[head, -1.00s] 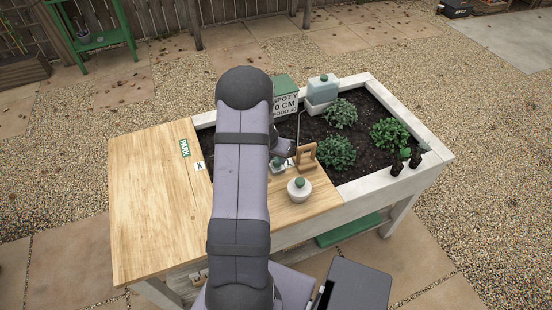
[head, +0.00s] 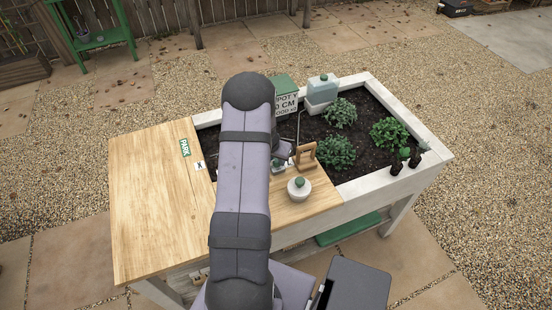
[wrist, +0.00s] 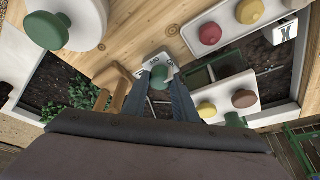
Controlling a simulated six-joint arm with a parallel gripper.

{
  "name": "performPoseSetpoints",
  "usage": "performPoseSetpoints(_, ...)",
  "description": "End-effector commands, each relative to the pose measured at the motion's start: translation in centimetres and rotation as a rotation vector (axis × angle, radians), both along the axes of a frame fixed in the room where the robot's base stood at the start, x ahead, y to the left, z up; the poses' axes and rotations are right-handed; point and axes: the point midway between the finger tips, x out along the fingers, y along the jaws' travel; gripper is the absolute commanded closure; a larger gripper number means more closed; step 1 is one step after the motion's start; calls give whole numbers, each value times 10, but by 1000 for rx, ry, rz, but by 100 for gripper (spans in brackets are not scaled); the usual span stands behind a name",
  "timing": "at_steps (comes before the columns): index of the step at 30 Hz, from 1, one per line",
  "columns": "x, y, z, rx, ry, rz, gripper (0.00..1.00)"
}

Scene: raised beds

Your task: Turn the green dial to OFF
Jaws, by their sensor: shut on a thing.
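The green dial (wrist: 160,78) is in the middle of the wrist view, on a small white plate (wrist: 153,62) with dark lettering. The lettering is partly covered, and I cannot read clearly where the dial points. My gripper (wrist: 161,82) is shut on the dial, with one dark finger on each side of it. In the head view the plate (head: 278,168) shows only in part beside my arm, and the dial is mostly hidden by my wrist and gripper.
A wooden frame (head: 305,156) stands close to the right of the dial. A white round pot with a green knob (head: 299,190) is nearer the front. White boxes with coloured knobs (wrist: 227,20) show in the wrist view. The tabletop's left side (head: 155,215) is mostly clear.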

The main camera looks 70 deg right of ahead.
Motion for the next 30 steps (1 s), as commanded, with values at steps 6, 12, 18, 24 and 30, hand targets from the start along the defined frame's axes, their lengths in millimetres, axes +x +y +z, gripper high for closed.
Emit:
performPoseSetpoints(6, -2, 1, 6, 6, -1, 116, 96)
performPoseSetpoints(12, -2, 1, 6, 5, 0, 214, 96)
performPoseSetpoints(18, -2, -1, 7, 4, 2, 279, 96)
performPoseSetpoints(24, -3, -2, 7, 1, 2, 326, 96)
performPoseSetpoints(30, -3, -2, 6, -1, 0, 366, 96)
